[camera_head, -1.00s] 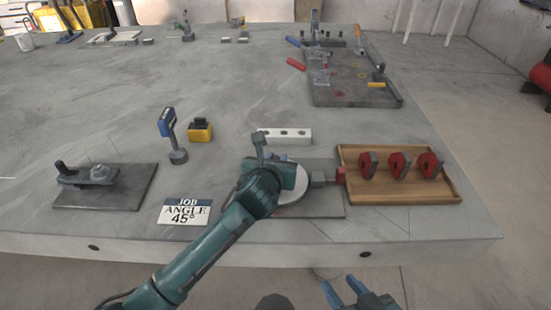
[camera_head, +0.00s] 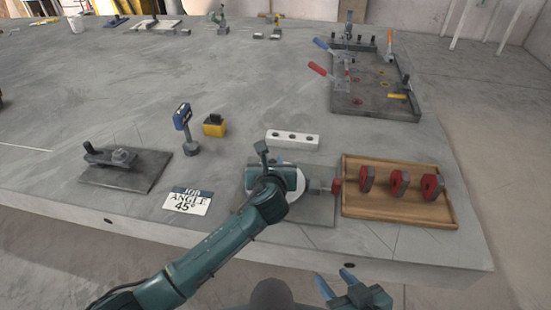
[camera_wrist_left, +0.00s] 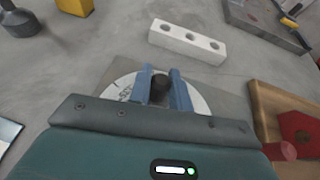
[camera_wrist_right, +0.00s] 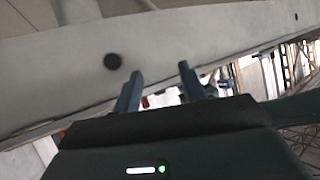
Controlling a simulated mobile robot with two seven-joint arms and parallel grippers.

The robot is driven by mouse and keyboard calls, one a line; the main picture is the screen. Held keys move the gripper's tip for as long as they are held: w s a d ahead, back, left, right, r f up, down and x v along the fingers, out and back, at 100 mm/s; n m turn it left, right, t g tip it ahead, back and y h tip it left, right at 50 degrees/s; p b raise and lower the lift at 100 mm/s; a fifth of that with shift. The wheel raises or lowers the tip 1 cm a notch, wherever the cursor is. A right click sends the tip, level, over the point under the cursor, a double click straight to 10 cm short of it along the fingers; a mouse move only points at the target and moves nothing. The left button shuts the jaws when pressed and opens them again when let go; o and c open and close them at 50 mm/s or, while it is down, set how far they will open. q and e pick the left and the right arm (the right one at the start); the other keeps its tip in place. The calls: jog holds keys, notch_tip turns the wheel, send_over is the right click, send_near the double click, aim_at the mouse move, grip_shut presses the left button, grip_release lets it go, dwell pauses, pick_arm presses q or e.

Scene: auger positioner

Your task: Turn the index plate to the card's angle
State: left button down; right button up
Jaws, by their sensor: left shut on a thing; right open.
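The index plate (camera_head: 291,178) is a pale round disc on a dark grey base (camera_head: 318,212) near the table's front edge. It also shows in the left wrist view (camera_wrist_left: 119,88), with dark marks on its face. My left gripper (camera_wrist_left: 160,82) is shut on a dark knob (camera_wrist_left: 161,84) at the plate; in the head view my left gripper (camera_head: 266,165) hides much of the disc. The card (camera_head: 188,201) reads "JOB ANGLE 45°" and lies flat left of the plate. My right gripper (camera_head: 345,284) is open and empty, off the table's front edge; its fingers show in the right wrist view (camera_wrist_right: 160,80).
A wooden tray (camera_head: 400,213) with red-and-grey clamp-like parts stands right of the plate. A blue-headed stand (camera_head: 184,125), a yellow block (camera_head: 214,127) and a dark fixture plate (camera_head: 128,176) are to the left.

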pick_arm(q)
jog(key=shift+s+a+r+n+y+p, duration=0.1)
jog(key=shift+a+n+y+p, duration=0.1)
jog(key=shift+n+y+p, duration=0.6)
jog(key=shift+a+n+g+y, duration=0.2)
jog(key=shift+n+g+y, duration=0.1)
jog(key=shift+n+y, duration=0.5)
jog(key=shift+s+a+n+y+p, duration=0.15)
jog(key=shift+a+n+y+p, duration=0.15)
jog(key=shift+n+y, duration=0.55)
pick_arm(e)
jog(key=shift+s+d+r+n, duration=0.3)
jog(key=shift+r+n, duration=0.1)
jog(key=shift+r, duration=0.15)
pick_arm(q)
jog(key=shift+g+y, duration=0.3)
jog(key=shift+y, duration=0.05)
pick_arm(e)
jog(key=shift+w, duration=0.1)
pick_arm(q)
jog(key=c, duration=1.3)
grip_release()
pick_arm(e)
jog(key=shift+w+r, duration=0.1)
jog(key=shift+d+r, duration=0.1)
jog(key=shift+r, duration=0.05)
